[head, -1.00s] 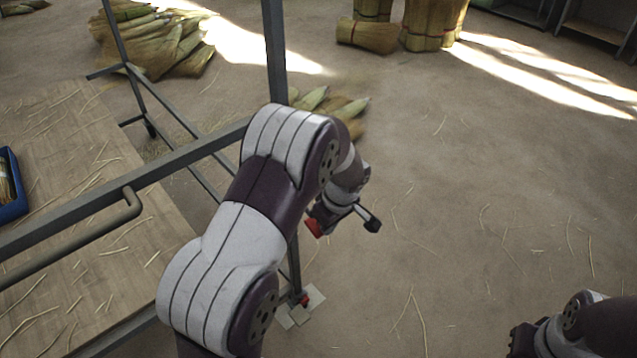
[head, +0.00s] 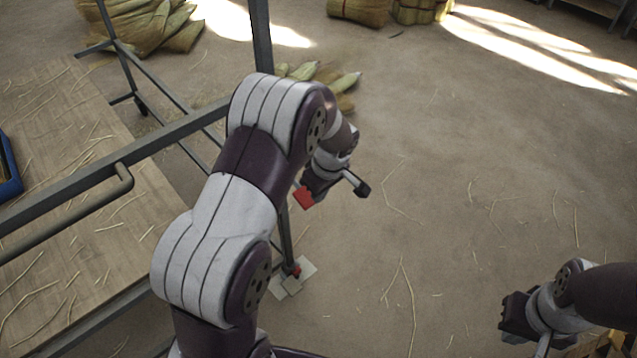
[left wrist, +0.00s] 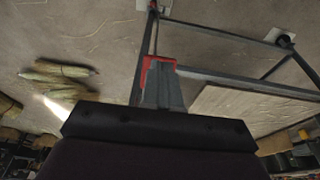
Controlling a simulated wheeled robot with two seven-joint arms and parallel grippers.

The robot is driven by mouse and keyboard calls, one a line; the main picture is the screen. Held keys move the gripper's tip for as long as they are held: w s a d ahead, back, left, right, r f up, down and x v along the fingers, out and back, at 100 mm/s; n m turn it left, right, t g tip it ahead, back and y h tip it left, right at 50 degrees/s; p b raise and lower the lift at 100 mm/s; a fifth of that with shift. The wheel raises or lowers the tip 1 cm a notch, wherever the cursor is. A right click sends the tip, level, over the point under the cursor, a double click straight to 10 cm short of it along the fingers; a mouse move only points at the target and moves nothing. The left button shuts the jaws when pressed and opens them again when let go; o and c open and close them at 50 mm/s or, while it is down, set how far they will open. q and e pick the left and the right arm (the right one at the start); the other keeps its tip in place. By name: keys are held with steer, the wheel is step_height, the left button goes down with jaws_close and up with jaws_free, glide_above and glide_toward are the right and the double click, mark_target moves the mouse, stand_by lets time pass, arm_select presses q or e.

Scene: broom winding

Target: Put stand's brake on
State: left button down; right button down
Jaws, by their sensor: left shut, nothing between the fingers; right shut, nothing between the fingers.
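The stand (head: 262,45) is a grey metal frame beside a wooden board. Its near leg ends in a foot with a small red part (head: 293,270), probably the brake, on pale square plates. My left gripper (head: 304,198), with red at its fingertips, is above this foot and beside the leg, apart from the red part. It is shut and empty. In the left wrist view the gripper (left wrist: 158,65) points along the leg towards the foot (left wrist: 153,5) at the top edge. My right gripper (head: 512,316) is at the lower right, shut and far from the stand.
The wooden board (head: 75,190) carries loose straw, with a blue tray (head: 10,175) at the left edge. A handle bar (head: 75,215) runs along the frame. Broom bundles (head: 135,25) lie at the back, and cut bundles (head: 325,78) behind the leg. The floor at right is mostly clear.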

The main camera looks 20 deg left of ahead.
arm_select(q)
steer(key=s+d+r+b, duration=0.1)
steer(key=s+d+r, duration=0.2)
steer(key=d+r, duration=0.3)
steer(key=shift+s+d+r, duration=0.15)
steer(key=shift+s+d, duration=0.05)
steer(key=shift+d, duration=0.8)
arm_select(e)
steer(key=shift+s+d, duration=0.15)
steer(key=shift+d, duration=0.05)
